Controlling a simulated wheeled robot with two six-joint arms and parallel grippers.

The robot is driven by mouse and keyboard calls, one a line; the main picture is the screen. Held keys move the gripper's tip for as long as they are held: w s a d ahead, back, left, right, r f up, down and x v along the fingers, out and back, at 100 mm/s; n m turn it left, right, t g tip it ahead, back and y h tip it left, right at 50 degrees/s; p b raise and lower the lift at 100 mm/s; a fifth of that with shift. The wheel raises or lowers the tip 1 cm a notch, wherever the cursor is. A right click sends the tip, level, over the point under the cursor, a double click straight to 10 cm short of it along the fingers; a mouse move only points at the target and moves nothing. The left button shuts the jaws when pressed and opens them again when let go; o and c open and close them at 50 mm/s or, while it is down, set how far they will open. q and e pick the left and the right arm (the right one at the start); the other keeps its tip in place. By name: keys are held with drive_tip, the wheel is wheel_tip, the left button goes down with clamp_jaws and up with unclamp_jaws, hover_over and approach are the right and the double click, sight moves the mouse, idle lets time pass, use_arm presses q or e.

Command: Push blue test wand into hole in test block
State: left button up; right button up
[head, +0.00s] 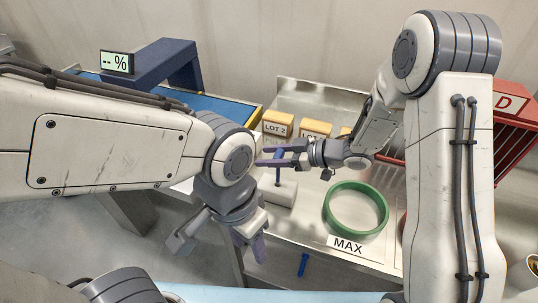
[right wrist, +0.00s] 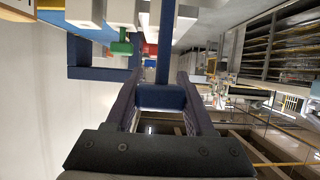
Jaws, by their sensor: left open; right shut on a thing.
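The blue test wand (head: 278,170) stands upright over the white test block (head: 287,196) on the metal table. Its lower end meets the block's top in the head view; I cannot tell how deep it sits in the hole. My right gripper (head: 284,156) is shut on the wand's top part. In the right wrist view the wand's crosspiece (right wrist: 162,97) lies between the fingers and its shaft runs up the picture. My left gripper (head: 222,243) is open and empty, hanging in front of the table, lower left of the block.
A green ring (head: 329,208) lies right of the block, behind a MAX label (head: 347,246). Yellow LOT blocks (head: 277,123) stand behind. A blue arch (head: 165,65) with a display is at the back left, a red rack (head: 515,130) at right. Another blue piece (head: 303,265) shows below the table edge.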

drive_tip(key=shift+p, duration=0.6)
idle(1.1)
drive_tip(key=shift+f+b, duration=2.1)
drive_tip(key=shift+f, duration=0.75)
drive_tip(key=o, duration=1.4)
drive_tip(key=shift+r, duration=0.1)
drive_tip(key=v, duration=1)
drive_tip(key=shift+d+r+b, duration=0.1)
drive_tip(key=shift+d+b, duration=0.1)
drive_tip(key=shift+b, duration=0.2)
